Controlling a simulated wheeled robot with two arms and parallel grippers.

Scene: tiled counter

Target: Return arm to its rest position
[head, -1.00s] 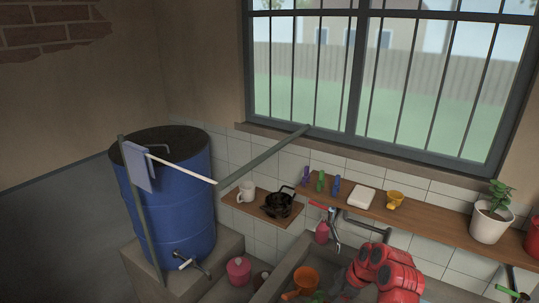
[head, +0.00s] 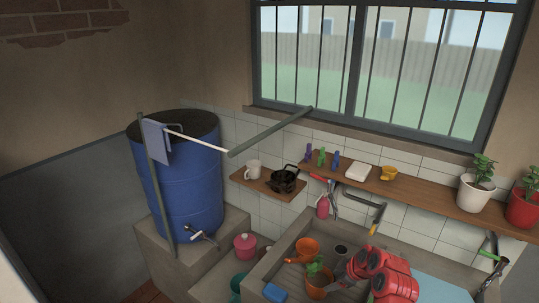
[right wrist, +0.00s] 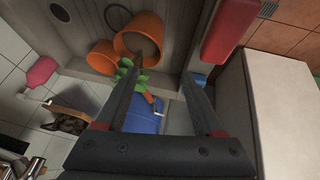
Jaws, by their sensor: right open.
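My right arm (head: 392,272) is red and reaches over the sink at the lower right of the head view. Its dark gripper (head: 342,276) is beside the orange pot (head: 318,289) with a green plant (head: 316,266). In the right wrist view the two fingers of the right gripper (right wrist: 164,72) stand wide apart with nothing held between them. My left gripper is in neither view.
A wooden shelf (head: 430,192) with white and red flower pots runs along the wall behind. A blue barrel (head: 185,190) stands at left.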

